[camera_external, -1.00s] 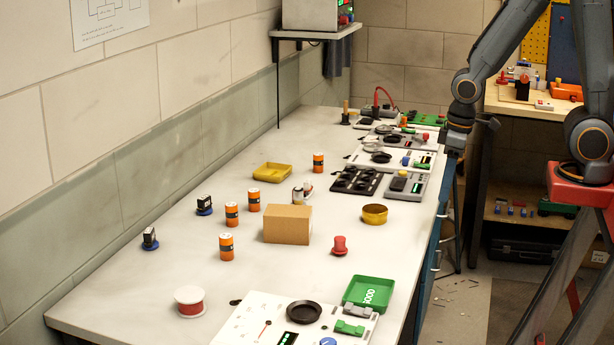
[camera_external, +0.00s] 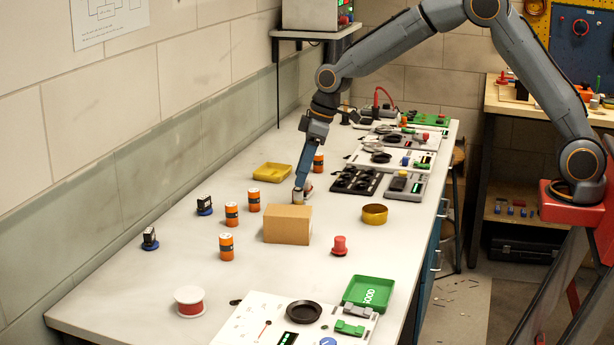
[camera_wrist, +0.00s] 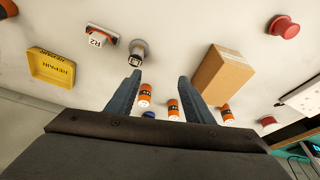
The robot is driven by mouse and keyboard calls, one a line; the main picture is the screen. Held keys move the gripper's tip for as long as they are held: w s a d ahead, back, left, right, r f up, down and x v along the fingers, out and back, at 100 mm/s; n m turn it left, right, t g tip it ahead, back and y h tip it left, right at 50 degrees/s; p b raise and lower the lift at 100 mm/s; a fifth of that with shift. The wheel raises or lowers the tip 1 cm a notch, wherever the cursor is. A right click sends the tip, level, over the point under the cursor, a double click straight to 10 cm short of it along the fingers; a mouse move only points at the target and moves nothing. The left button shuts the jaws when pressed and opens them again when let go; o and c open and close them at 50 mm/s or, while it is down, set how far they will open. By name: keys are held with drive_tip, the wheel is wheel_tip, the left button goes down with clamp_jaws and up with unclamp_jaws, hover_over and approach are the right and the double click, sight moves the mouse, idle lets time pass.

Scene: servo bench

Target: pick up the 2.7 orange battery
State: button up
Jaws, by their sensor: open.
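Several orange batteries with black bands stand upright on the bench. One (camera_external: 254,200) is left of the cardboard box, with another (camera_external: 231,214) beside it and one (camera_external: 226,246) nearer the camera. A further battery (camera_external: 318,162) is partly hidden behind my gripper. I cannot read which is the 2.7 one. My gripper (camera_external: 299,188) points down just behind the box, apart from these batteries. In the wrist view my gripper (camera_wrist: 159,76) is open and empty. Batteries (camera_wrist: 145,95) and (camera_wrist: 173,108) show between the fingers, farther off; another (camera_wrist: 226,113) is right of them.
The cardboard box (camera_external: 287,225) stands close to my gripper. A small grey-white cylinder (camera_wrist: 138,52) lies near the fingertips, beside a part marked R2 (camera_wrist: 98,37). A yellow tray (camera_external: 272,172) is behind left. A red knob (camera_external: 339,246) and brass ring (camera_external: 374,214) are right.

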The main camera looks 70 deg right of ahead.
drive_tip(key=n+b, duration=0.1)
hover_over(255, 190)
drive_tip(key=s+d, duration=0.1)
drive_tip(key=s, duration=0.2)
drive_tip(key=f, duration=0.1)
drive_tip(key=shift+t+y, duration=0.3)
drive_tip(key=shift+t, duration=0.1)
drive_tip(key=shift+w+p+x, duration=0.1)
drive_tip(key=shift+p+x, duration=0.55)
drive_tip(key=shift+x, duration=1.35)
drive_tip(key=shift+w+p+x, duration=0.15)
drive_tip(key=shift+p+x, duration=0.45)
drive_tip(key=shift+x, duration=1.4)
drive_tip(key=shift+r, duration=0.1)
